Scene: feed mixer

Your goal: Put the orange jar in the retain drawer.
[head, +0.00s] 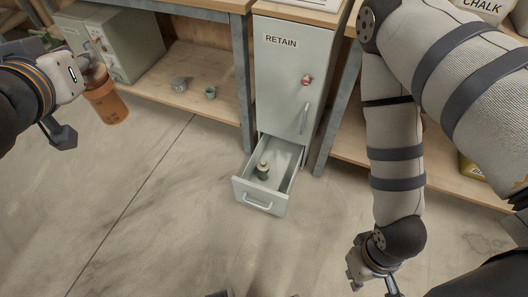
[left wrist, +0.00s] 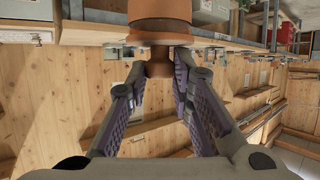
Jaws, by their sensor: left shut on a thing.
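The orange jar (head: 108,104) is held in the air at the left of the head view, above the floor and tilted a little. My left gripper (head: 92,78) is shut on its top end. In the left wrist view the jar (left wrist: 160,10) is at the top, with its narrow knob between the fingertips (left wrist: 159,66). The retain drawer (head: 260,197) is pulled open at the bottom of the cabinet marked RETAIN (head: 291,75).
A blue-grey bench leg (head: 242,80) stands beside the cabinet. The floor (head: 150,210) before the drawer is clear.

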